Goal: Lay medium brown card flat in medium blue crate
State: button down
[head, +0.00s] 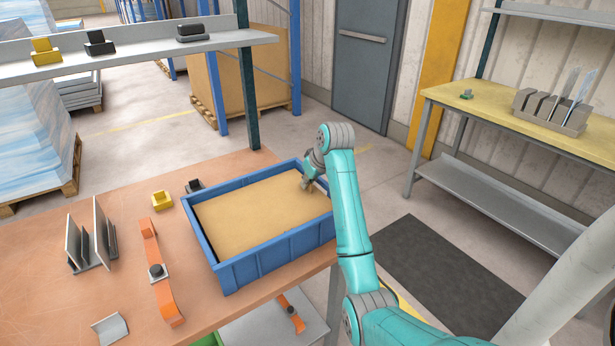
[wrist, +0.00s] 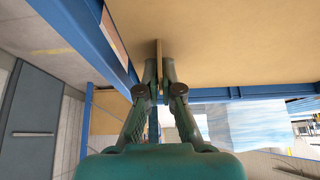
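The blue crate (head: 268,262) stands on the orange table, and its rim also shows in the wrist view (wrist: 62,32). A brown card (head: 255,215) spans the inside of the crate and looks about flat, a little below the rim. It fills the upper part of the wrist view (wrist: 220,45). My gripper (head: 311,187) is at the crate's far right corner, over the card. In the wrist view its fingers (wrist: 159,78) are closed on a thin upright brown strip that seems to belong to the card. The card's underside is hidden.
On the orange table (head: 120,190), left of the crate, are a yellow block (head: 161,200), an orange strip (head: 158,270) and a rack of upright plates (head: 92,240). A shelf (head: 140,52) hangs behind. A yellow-topped workbench (head: 490,105) stands at right.

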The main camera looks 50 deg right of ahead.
aim_at(310, 192)
jog(key=shift+f, duration=2.5)
jog(key=shift+s+a+f, duration=0.1)
jog(key=shift+s+f, duration=0.05)
jog(key=shift+f, duration=0.25)
jog(key=c, duration=1.2)
grip_release()
jog(key=shift+c, duration=0.2)
jog(key=v, duration=0.6)
jog(key=w+v, duration=0.1)
jog(key=v, duration=0.1)
jog(key=shift+s+r, duration=0.2)
jog(key=shift+r, duration=0.45)
